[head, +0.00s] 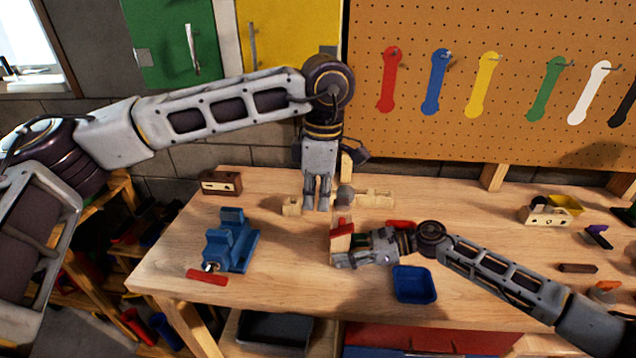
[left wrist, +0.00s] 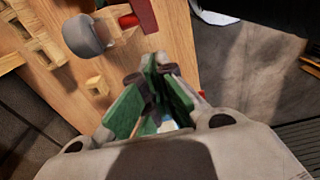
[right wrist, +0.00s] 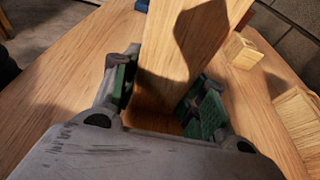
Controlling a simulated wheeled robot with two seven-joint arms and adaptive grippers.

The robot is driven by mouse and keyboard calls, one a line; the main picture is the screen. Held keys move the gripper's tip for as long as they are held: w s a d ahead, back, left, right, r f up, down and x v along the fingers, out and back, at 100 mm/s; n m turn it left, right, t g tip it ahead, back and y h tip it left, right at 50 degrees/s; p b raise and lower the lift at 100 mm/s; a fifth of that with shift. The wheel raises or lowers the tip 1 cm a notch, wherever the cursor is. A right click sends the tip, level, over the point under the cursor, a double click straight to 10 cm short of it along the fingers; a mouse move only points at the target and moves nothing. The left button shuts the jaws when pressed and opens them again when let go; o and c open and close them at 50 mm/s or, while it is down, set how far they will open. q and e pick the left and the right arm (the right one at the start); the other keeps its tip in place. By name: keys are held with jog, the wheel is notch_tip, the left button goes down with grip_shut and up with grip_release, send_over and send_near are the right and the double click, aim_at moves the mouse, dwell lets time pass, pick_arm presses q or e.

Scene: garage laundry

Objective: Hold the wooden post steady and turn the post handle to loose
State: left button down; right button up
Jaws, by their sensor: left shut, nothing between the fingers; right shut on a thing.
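The wooden post (right wrist: 180,60) stands between the green pads of my right gripper (right wrist: 165,105) in the right wrist view. In the head view, my right gripper (head: 340,254) is shut around it near the table's middle. A red piece (head: 342,227) sits at the post's top; I cannot tell its handle's exact angle. A grey rounded knob (head: 345,194) is just behind it, and also shows in the left wrist view (left wrist: 85,36). My left gripper (head: 317,204) points down, shut and empty, left of the knob and apart from the red piece (left wrist: 143,14).
A blue vise (head: 230,240) and a red bar (head: 207,276) are at left. A blue tray (head: 414,284) is beside my right arm. A pegboard (head: 440,130) with coloured tools is at the back.

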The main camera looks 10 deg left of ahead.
aim_at(342, 227)
pick_arm(q)
notch_tip(342, 227, down, 6)
jog(key=d, duration=0.1)
jog(key=shift+d, duration=0.4)
